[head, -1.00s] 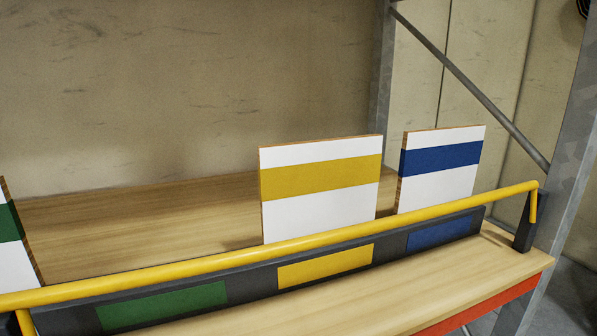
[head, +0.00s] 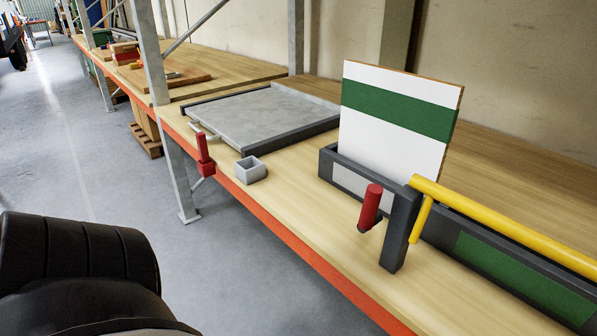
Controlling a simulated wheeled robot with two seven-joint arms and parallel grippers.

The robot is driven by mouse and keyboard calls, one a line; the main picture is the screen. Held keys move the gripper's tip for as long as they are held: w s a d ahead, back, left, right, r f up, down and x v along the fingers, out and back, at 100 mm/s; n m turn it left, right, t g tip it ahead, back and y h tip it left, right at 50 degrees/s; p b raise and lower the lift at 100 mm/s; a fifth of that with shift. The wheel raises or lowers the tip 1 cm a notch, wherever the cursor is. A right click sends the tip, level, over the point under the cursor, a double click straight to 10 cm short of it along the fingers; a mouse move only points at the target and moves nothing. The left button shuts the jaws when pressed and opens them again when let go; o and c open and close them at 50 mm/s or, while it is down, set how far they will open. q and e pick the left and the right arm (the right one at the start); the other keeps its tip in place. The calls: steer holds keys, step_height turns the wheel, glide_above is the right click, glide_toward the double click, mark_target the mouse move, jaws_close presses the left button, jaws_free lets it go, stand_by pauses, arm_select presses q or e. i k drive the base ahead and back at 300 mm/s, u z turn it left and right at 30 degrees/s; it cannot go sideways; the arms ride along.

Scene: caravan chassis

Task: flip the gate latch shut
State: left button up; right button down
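The yellow gate bar (head: 510,222) runs along the front of a dark rack. Its left end meets a dark upright post (head: 400,228), with a short yellow piece hanging down beside it. A red cylindrical handle (head: 370,206), which looks like the latch, stands slightly tilted just left of the post. Its lower end and its joint to the post are hard to make out. No gripper shows in the head view.
A white panel with a green stripe (head: 395,118) stands in the rack. Further left on the shelf (head: 300,205) are a small grey open box (head: 250,170), another red handle (head: 203,148) and a grey tray (head: 262,112). Open floor lies left of the shelf's orange edge.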

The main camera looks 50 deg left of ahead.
mark_target(371, 216)
steer(key=u, duration=0.45)
steer(key=k, duration=0.4)
steer(key=u, duration=0.55)
steer(key=i, duration=0.5)
steer(key=u, duration=2.15)
steer(key=i, duration=1.5)
steer(key=z, duration=3.85)
